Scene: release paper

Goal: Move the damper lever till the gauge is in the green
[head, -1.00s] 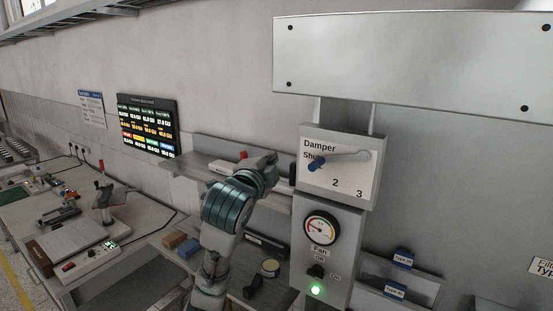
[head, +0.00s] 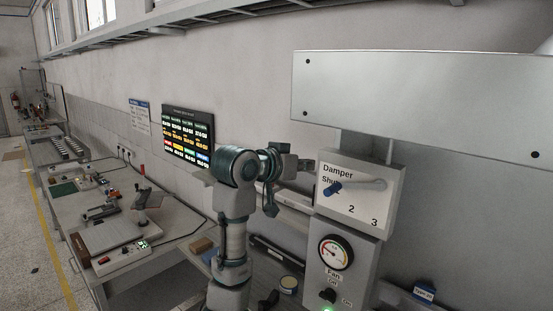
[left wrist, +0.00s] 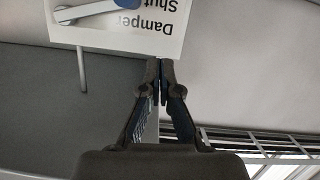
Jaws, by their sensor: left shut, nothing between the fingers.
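The damper lever (head: 358,184) is a grey bar with a blue grip (head: 333,188) at its left end, by the word "Shut". It sits on the white damper panel (head: 350,207), marked 2 and 3 lower right. In the left wrist view the lever (left wrist: 88,11) appears upside down at the top left. The round gauge (head: 336,252) is below the panel; its needle is too small to read surely. My left gripper (head: 310,164) is beside the panel's left edge; in the left wrist view its fingertips (left wrist: 160,64) are together and empty, apart from the blue grip. My right gripper is out of view.
A fan knob (head: 327,296) and a lit green lamp (head: 328,309) are under the gauge. A large grey metal hood (head: 420,103) overhangs the panel. A bench (head: 172,220) with devices runs to the left. A dark screen (head: 188,134) hangs on the wall.

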